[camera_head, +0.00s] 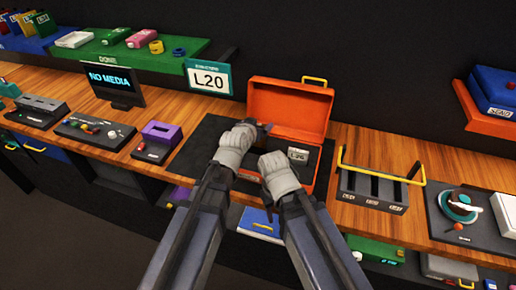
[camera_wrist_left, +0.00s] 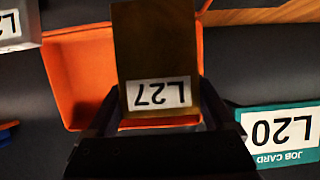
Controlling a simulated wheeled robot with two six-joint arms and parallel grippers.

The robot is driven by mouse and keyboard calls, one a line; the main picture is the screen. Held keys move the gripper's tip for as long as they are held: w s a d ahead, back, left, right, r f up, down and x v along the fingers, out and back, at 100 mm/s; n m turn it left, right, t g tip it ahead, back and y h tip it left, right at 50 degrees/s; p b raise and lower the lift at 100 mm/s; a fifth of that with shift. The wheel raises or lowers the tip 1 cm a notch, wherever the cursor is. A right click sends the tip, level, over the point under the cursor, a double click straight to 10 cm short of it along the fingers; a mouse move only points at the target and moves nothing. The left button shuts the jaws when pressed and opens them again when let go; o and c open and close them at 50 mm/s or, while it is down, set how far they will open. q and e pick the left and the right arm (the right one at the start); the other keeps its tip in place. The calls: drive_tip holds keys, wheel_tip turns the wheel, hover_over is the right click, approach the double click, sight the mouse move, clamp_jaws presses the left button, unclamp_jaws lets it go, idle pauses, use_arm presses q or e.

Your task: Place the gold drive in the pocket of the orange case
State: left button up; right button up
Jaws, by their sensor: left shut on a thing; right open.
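The open orange case (camera_head: 289,107) stands at the middle of the bench with its lid raised; it also shows in the left wrist view (camera_wrist_left: 78,75). My left gripper (camera_head: 257,127) is shut on the gold drive (camera_wrist_left: 158,45), a brownish block labelled L27, in front of the case lid. In the head view the drive is mostly hidden by the gripper. My right gripper (camera_head: 287,158) is open, low at the front of the case, close to a grey drive with a white label (camera_head: 298,154). The case's pocket is not clearly visible.
A job card reading L20 (camera_head: 208,79) stands behind and left of the case. A dark rack with a yellow handle (camera_head: 373,188) stands to the right. A purple-topped device (camera_head: 160,134) and a NO MEDIA screen (camera_head: 110,80) are to the left. The dark mat left of the grippers is clear.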

use_arm(q)
drive_tip(key=shift+f+b, duration=3.3)
drive_tip(key=shift+f, duration=0.55)
drive_tip(key=shift+r, duration=0.1)
drive_tip(key=o, duration=1.2)
drive_tip(key=shift+o, duration=0.2)
